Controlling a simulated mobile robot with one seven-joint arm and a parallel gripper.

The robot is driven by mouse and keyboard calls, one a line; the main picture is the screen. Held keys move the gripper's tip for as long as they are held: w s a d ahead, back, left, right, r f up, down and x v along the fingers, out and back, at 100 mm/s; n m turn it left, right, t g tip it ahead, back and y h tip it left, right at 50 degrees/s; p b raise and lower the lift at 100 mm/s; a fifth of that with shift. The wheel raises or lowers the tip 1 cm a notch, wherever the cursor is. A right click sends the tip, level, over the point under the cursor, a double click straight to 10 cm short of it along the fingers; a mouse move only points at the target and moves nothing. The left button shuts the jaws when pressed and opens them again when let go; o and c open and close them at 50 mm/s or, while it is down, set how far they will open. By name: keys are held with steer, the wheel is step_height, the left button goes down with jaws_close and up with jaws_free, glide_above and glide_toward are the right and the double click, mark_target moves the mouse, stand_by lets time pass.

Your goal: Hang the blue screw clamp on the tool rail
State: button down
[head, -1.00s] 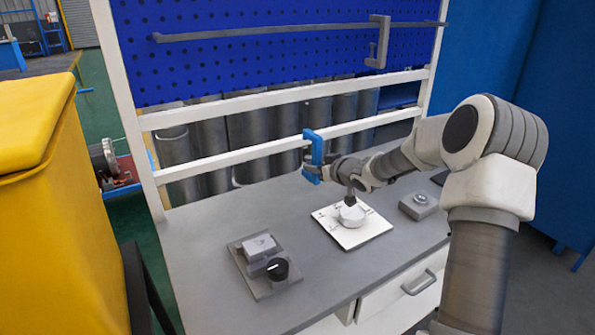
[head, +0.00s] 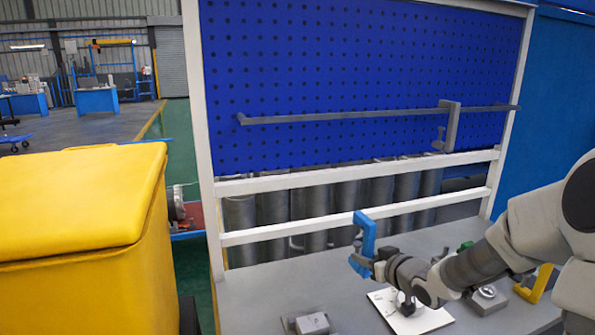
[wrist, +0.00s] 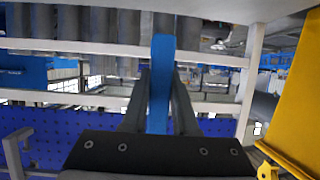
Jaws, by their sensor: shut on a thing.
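The blue screw clamp (head: 366,240) is held upright by my gripper (head: 377,263), above the bench and in front of the frame's white crossbars. In the wrist view the clamp (wrist: 161,85) stands between the two dark fingers of my gripper (wrist: 160,100), which are shut on it. The tool rail (head: 340,116) is a grey bar running across the blue pegboard, higher than the clamp and to its right and left. A grey clamp (head: 447,127) hangs on the right part of the rail. The rail's left and middle stretch is bare.
A grey bench (head: 260,295) lies below, with a white board (head: 410,315), a grey block (head: 312,323) and a yellow-handled tool (head: 537,284) on it. A yellow bin (head: 80,210) stands at the left. White crossbars (head: 350,174) run below the pegboard.

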steer(key=s+a+p, duration=0.1)
steer(key=s+a, duration=0.1)
steer(key=s, duration=0.6)
steer(key=shift+a+r+m+h, duration=0.2)
steer(key=shift+r+m+h, duration=0.1)
steer(key=shift+w+d, duration=0.1)
steer(key=shift+d, duration=0.05)
